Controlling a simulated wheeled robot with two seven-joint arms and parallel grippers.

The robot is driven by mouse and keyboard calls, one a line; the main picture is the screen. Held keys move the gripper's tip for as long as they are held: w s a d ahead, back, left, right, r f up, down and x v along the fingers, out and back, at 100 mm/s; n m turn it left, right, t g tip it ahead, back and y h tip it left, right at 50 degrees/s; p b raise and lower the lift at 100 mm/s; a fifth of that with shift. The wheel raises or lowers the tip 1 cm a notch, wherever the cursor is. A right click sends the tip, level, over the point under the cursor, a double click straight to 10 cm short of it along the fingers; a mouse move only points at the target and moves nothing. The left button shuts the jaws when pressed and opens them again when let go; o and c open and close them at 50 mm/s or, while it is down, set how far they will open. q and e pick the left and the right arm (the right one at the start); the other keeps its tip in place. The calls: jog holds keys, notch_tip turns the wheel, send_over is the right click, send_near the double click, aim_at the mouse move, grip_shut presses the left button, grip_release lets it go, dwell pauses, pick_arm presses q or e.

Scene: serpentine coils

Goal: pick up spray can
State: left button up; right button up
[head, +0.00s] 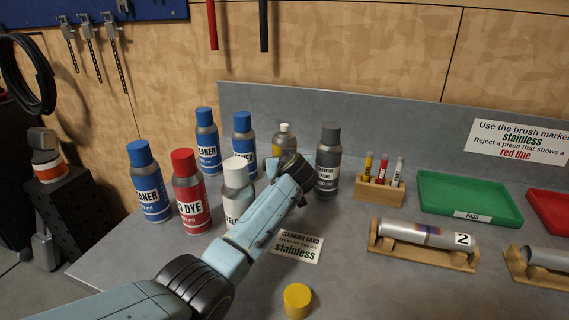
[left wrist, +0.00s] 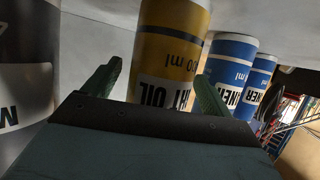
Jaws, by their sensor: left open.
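Several spray cans stand upright on the grey bench: blue cleaner cans (head: 150,185), a red dye can (head: 190,190), a white-capped pale can (head: 237,190), a dark grey can (head: 327,165) and a yellow oil can (head: 284,138) with a grey top and pale cap. My left gripper (head: 290,163) is in front of the yellow can and hides much of it. In the left wrist view my open fingers (left wrist: 156,92) point at the yellow can (left wrist: 168,55), which shows between them. Contact cannot be told. The dark can (left wrist: 25,85) is at left there, blue cans (left wrist: 232,68) at right.
A wooden rack (head: 378,190) with small tubes stands right of the dark can. Further right are a green tray (head: 470,181), a red tray (head: 545,205) and a metal tube (head: 425,232) on a wooden cradle. A yellow-capped item (head: 297,300) is at the front.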

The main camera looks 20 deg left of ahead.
pick_arm(q)
jog(key=shift+r, duration=0.1)
jog(key=c, duration=1.3)
